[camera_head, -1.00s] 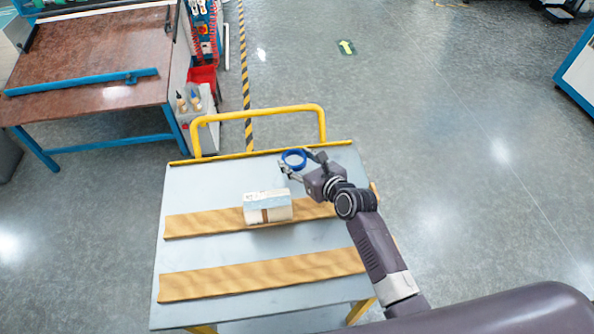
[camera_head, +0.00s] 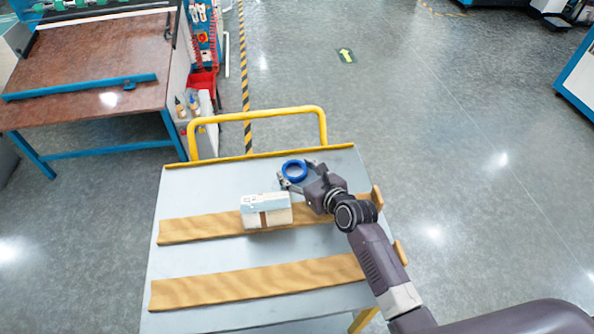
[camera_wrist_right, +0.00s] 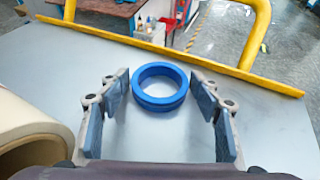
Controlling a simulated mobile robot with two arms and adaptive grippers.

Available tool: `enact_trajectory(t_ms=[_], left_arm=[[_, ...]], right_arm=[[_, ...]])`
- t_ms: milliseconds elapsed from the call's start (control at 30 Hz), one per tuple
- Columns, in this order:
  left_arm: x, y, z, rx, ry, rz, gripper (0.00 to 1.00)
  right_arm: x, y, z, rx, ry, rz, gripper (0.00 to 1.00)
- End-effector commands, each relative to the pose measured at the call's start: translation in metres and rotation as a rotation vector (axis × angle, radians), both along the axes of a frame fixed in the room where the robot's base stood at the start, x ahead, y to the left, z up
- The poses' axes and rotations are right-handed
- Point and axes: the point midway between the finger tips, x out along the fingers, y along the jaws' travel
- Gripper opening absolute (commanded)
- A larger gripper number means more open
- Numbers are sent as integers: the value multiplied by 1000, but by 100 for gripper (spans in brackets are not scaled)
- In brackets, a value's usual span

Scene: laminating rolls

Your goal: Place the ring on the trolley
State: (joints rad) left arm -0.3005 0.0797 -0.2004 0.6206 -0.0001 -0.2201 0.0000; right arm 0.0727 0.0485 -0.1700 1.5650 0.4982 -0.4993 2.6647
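The blue ring (camera_head: 294,170) is at the far part of the grey trolley top (camera_head: 205,190), near its yellow back edge. In the right wrist view the ring (camera_wrist_right: 160,103) appears to lie flat on the trolley surface (camera_wrist_right: 260,115). My right gripper (camera_head: 297,177) is low over the trolley at the ring. In the wrist view its fingers (camera_wrist_right: 161,88) are spread, one on each side of the ring, with a visible gap on both sides. My left gripper is out of view.
A white box-like roll (camera_head: 262,210) sits on the far wooden strip (camera_head: 200,228), left of my right gripper. A second wooden strip (camera_head: 255,282) lies nearer. The yellow handle (camera_head: 258,115) rises behind. A brown-topped bench (camera_head: 100,60) stands at the back left.

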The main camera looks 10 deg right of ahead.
Motion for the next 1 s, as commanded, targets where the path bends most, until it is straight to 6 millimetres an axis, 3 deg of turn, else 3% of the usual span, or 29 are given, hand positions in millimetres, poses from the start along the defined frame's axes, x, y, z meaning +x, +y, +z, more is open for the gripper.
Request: enact_trajectory(t_ms=[267, 367, 800, 1000], left_arm=[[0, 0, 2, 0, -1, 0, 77], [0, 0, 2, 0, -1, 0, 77], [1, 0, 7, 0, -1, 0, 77], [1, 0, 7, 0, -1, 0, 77]], right_arm=[[-1, 0, 4, 0, 1, 1, 58], [-9, -4, 6, 2, 2, -1, 58], [-75, -31, 36, 0, 1, 0, 58], [-96, -40, 46, 0, 1, 0, 58]])
